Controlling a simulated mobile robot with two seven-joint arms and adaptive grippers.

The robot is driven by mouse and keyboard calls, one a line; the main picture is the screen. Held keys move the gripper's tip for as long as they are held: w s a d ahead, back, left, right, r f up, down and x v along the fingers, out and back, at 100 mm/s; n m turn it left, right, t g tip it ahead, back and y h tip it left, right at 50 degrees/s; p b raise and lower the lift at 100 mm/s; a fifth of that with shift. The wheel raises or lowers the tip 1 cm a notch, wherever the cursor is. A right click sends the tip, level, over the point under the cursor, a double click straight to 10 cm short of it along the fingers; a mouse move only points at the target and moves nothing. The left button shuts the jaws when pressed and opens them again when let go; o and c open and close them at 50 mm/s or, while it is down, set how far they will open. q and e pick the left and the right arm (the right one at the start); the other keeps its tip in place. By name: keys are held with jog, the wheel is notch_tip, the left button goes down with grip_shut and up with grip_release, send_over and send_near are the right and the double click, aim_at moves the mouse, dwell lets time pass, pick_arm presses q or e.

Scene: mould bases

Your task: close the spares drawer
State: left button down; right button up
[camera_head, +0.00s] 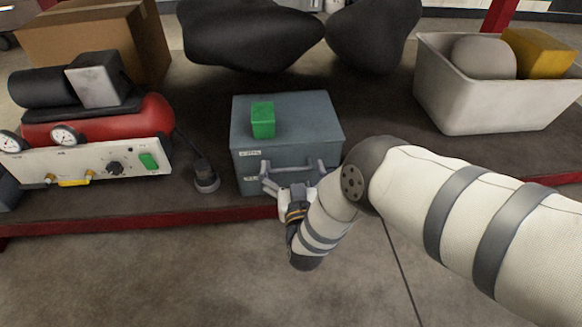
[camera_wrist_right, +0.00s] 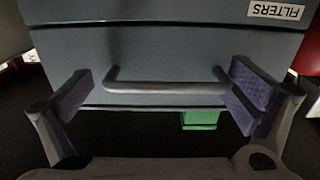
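A blue-grey drawer cabinet (camera_head: 250,170) stands on the dark shelf, in the middle of the head view. Its upper drawer has a bar handle, also seen in the right wrist view (camera_wrist_right: 165,87). That view looks upside down, and a label there reads FILTERS (camera_wrist_right: 276,10). The labels in the head view are too small to read, and I cannot tell how far any drawer stands out. My right gripper (camera_head: 293,176) is in front of the cabinet, its fingers spread wide to either side of the handle, with nothing between them but the bar. My left gripper is not in view.
A green block (camera_head: 263,120) sits on the cabinet top. A red compressor (camera_head: 100,118) stands at left, with a small dark fitting (camera_head: 206,178) between. A white bin (camera_head: 480,105) is at right, dark sacks (camera_head: 250,35) behind. The shelf has a red front edge (camera_head: 130,222); floor in front is clear.

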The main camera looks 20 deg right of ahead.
jog(key=shift+s+a, duration=0.15)
jog(key=shift+a, duration=0.15)
jog(key=v, duration=1.1)
jog(key=shift+s, duration=0.25)
jog(key=shift+r, duration=0.15)
